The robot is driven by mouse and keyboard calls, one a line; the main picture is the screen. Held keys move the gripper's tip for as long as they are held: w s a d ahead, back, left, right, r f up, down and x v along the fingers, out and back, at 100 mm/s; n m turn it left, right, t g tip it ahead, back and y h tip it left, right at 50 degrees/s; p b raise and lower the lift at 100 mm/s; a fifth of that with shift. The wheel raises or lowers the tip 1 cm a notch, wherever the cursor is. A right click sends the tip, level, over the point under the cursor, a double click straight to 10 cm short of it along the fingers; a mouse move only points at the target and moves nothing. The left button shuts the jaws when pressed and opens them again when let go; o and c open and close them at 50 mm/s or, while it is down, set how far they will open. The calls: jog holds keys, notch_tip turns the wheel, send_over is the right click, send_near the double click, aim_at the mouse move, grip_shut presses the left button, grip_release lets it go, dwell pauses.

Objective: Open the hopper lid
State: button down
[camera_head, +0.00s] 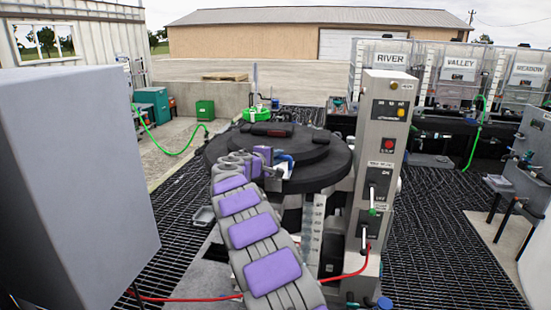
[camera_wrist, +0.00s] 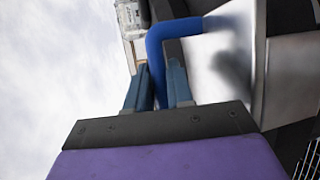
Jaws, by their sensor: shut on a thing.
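The hopper lid (camera_head: 330,157) is a round black disc with a smaller raised disc on it, lying about level on top of the hopper in the head view. A blue bent handle (camera_wrist: 160,45) attaches to a pale metal plate (camera_wrist: 228,60) in the wrist view. My gripper (camera_wrist: 158,85) is shut on the blue handle, with one finger on each side of it. In the head view, my gripper (camera_head: 284,163) is at the near edge of the lid, partly hidden by my own arm. The lid's hinge cannot be made out.
A grey control panel (camera_head: 385,130) with buttons and levers stands close on the right of the hopper. A large grey box (camera_head: 75,180) fills the near left. A red hose (camera_head: 180,298) crosses the grating. Labelled clear tanks (camera_head: 460,70) stand at the back right.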

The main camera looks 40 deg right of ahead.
jog(key=shift+s+d, duration=0.2)
jog(key=shift+d, duration=0.05)
